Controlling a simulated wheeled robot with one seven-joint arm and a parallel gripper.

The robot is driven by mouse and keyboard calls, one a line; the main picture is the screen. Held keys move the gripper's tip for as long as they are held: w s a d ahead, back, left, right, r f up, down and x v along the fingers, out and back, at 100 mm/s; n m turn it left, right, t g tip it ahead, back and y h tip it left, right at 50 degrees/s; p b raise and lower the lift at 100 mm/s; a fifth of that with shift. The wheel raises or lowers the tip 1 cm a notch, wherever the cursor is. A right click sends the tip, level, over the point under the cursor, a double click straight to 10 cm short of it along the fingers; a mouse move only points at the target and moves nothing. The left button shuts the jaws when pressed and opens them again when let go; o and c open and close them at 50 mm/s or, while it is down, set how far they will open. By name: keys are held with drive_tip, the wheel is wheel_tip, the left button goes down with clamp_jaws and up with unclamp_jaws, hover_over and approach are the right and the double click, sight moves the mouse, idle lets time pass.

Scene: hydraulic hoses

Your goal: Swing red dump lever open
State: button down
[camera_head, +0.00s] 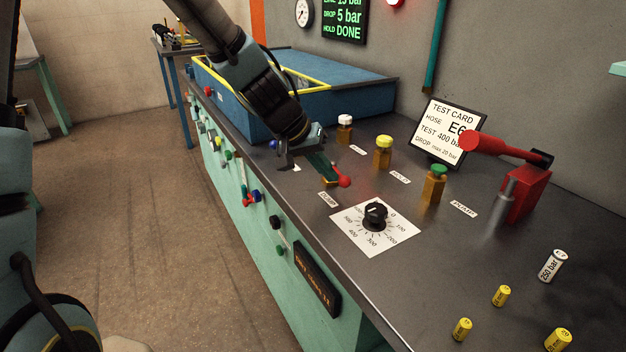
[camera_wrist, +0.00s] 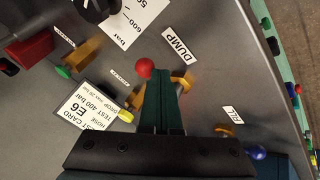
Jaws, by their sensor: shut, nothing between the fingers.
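The dump lever shows as a red ball knob (camera_head: 344,182) beside the DUMP label (camera_head: 328,199) on the bench top. In the wrist view the red knob (camera_wrist: 145,68) sits just beyond my fingertips, slightly to their left, with the DUMP label (camera_wrist: 180,45) farther out. A brass valve part (camera_wrist: 183,84) shows to the right of the fingertips. My gripper (camera_head: 331,180) is shut and empty, pointing down at the lever. The fingers, seen in the wrist view (camera_wrist: 163,78), hide the lever's arm. I cannot tell whether they touch the knob.
A pressure dial (camera_head: 375,213) lies right of the lever. Brass valves with yellow (camera_head: 383,152) and green (camera_head: 435,186) caps stand behind it. A red hand pump (camera_head: 525,193) is at the right. A blue knob (camera_wrist: 257,152) lies near the FILL label (camera_wrist: 229,115). A lit board reads HOLD DONE (camera_head: 345,29).

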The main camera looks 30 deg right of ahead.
drive_tip(key=shift+s+d+n+t, duration=0.25)
drive_tip(key=shift+d+n+t, duration=0.05)
drive_tip(key=shift+n, duration=0.1)
drive_tip(key=shift+b, duration=0.3)
drive_tip(key=shift+s+d, duration=0.2)
drive_tip(key=shift+d, duration=0.05)
